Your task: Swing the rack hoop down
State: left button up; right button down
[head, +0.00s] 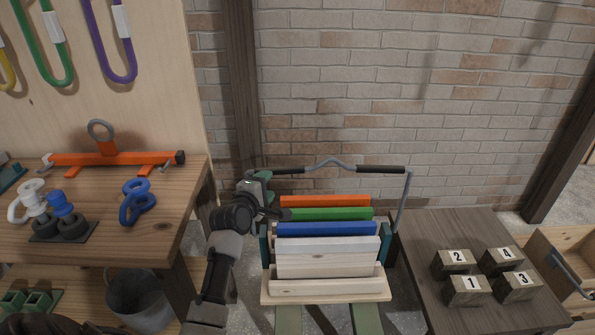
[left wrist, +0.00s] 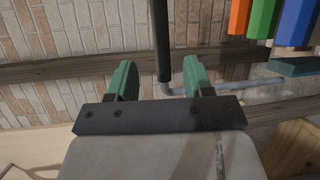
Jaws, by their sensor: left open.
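The rack hoop (head: 408,190) is a grey rod with black grips along its top bar. It stands raised above the rack (head: 325,297), which holds orange, green, blue and pale boards. My left gripper (head: 268,187) is at the left end of the hoop's top bar. In the left wrist view, its green fingers (left wrist: 158,82) are apart, with one black grip (left wrist: 161,42) showing between them and a gap on each side. The grey rod (left wrist: 235,87) bends off to the right there. The hoop's left side is mostly hidden behind my left arm in the head view. My right gripper is not in view.
A wooden workbench (head: 95,245) with an orange bar (head: 115,158) and rings stands at left, a metal bucket (head: 140,300) below. At right, a low table (head: 425,245) holds numbered blocks (head: 465,290). A brick wall (head: 380,90) rises behind the rack.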

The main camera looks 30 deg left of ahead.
aim_at(279, 173)
pick_arm(q)
jog(key=b+x, duration=0.1)
jog(key=x, duration=0.7)
jog(key=shift+w+f+b, duration=0.1)
jog(key=shift+f+b, duration=0.1)
jog(key=shift+b, duration=0.15)
jog(key=shift+x, duration=0.95)
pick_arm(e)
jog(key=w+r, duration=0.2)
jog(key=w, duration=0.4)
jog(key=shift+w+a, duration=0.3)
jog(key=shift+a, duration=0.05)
pick_arm(q)
jog(key=shift+r, duration=0.1)
jog(key=shift+c, duration=0.3)
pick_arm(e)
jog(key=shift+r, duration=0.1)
pick_arm(q)
grip_shut()
